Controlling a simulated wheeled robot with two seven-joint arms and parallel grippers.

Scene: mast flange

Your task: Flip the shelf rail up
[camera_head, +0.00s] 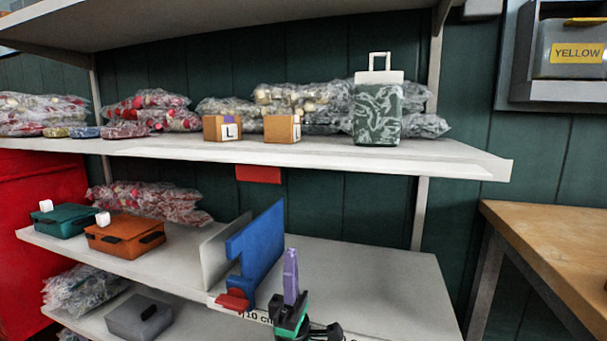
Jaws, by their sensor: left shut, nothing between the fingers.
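My left gripper (291,256), black and green with long purple fingers, points up at the front of the lower shelf (385,280). It is shut with nothing between its fingers. A blue upright piece (257,248) stands just left of the fingers, with a grey plate (218,255) behind it and a red block (232,299) at its foot. A white label partly reading "10 c" shows on the shelf front by the gripper. I cannot tell which part is the shelf rail, or whether the gripper touches the blue piece. My right gripper is not in view.
The upper shelf (455,158) holds bagged goods, two cardboard boxes and a green patterned case (377,114). A red tag (258,174) hangs below it. Teal (65,221) and orange (125,237) cases sit lower left. A wooden table (550,240) stands right. The lower shelf's right half is clear.

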